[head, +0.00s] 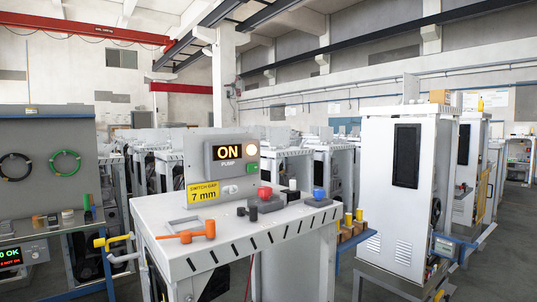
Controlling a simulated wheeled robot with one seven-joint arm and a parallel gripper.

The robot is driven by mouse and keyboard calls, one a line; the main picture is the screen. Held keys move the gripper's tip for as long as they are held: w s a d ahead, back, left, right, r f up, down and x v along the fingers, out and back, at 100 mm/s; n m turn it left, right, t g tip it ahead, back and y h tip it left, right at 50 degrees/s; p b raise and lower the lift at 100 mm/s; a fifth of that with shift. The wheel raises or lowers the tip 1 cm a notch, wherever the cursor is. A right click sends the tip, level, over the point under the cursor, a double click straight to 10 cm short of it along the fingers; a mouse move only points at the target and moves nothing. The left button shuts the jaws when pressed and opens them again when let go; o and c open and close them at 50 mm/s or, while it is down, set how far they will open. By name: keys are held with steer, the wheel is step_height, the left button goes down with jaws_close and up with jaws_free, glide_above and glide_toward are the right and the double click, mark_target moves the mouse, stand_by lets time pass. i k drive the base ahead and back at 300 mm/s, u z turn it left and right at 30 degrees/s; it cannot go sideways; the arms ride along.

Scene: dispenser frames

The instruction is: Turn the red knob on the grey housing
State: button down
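A red knob (264,192) sits on top of a dark grey housing (267,204), on the light grey bench top (170,212). The housing stands in front of the upright panel with the pump display, right of the yellow label. A similar grey housing (320,203) with a blue knob (318,193) stands to its right. A small black piece with a white top (292,186) is between and behind them. My gripper is not in view. The red knob's angle is too small to read.
An orange lever-like part (192,233) lies at the bench's front left. The display (232,152) reads "ON", beside a lit lamp (251,149). A yellow label (203,193) reads "SWITCH GAP 7 mm". Small dark blocks (247,212) lie left of the red knob. A white cabinet (398,190) stands right.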

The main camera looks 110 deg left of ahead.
mark_target(264, 192)
steer(key=u, duration=0.05)
steer(key=i, duration=0.9)
steer(key=u, duration=4.1)
steer(key=i, duration=1.05)
steer(key=z, duration=0.15)
steer(key=k, duration=0.2)
